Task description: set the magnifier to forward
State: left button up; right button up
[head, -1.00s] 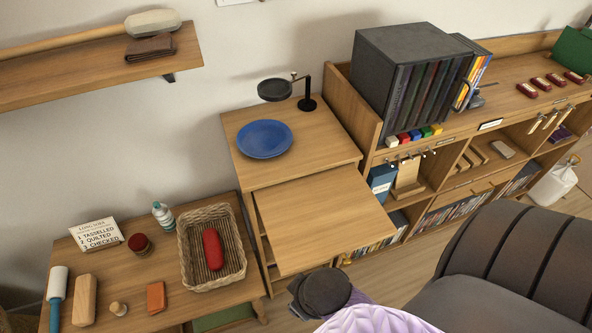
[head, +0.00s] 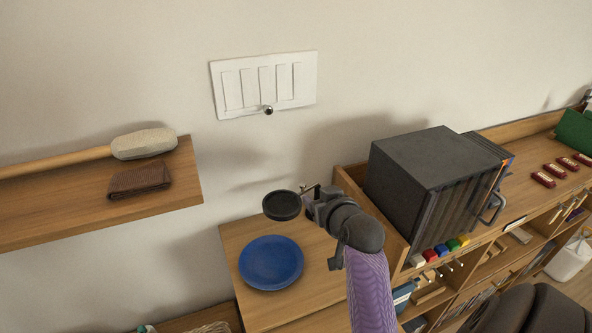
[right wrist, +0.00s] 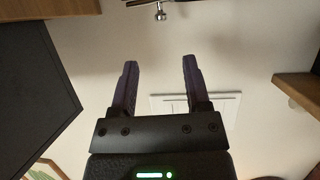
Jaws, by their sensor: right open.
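The magnifier, a round black lens (head: 281,205) on a thin arm, is above the wooden cabinet behind a blue plate. Its lens lies to the left of my right gripper (head: 315,200). The gripper and forearm hide its post and base in the head view. In the right wrist view my right gripper (right wrist: 160,75) is open, with nothing between its two fingers. A small metal knob (right wrist: 160,15), which looks like part of the magnifier arm, shows beyond the fingertips. I cannot tell if the gripper touches the magnifier in the head view. My left gripper is not in view.
The blue plate (head: 271,262) lies in front of the lens. A dark box of cases (head: 425,165) stands close on the right. A wall shelf (head: 90,215) is at left, and a white switch panel (head: 228,92) is on the wall above.

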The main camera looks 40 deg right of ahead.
aim_at(303, 185)
jog(key=b+x, duration=0.2)
jog(key=x, duration=0.6)
jog(key=shift+w+f+b, duration=0.15)
jog(key=shift+w+b, duration=0.2)
jog(key=shift+w+d, duration=0.15)
jog(key=shift+w, duration=0.1)
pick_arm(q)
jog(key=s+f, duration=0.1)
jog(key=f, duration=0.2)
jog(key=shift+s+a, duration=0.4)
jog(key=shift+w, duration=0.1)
pick_arm(e)
jog(key=shift+c, duration=0.7)
grip_shut()
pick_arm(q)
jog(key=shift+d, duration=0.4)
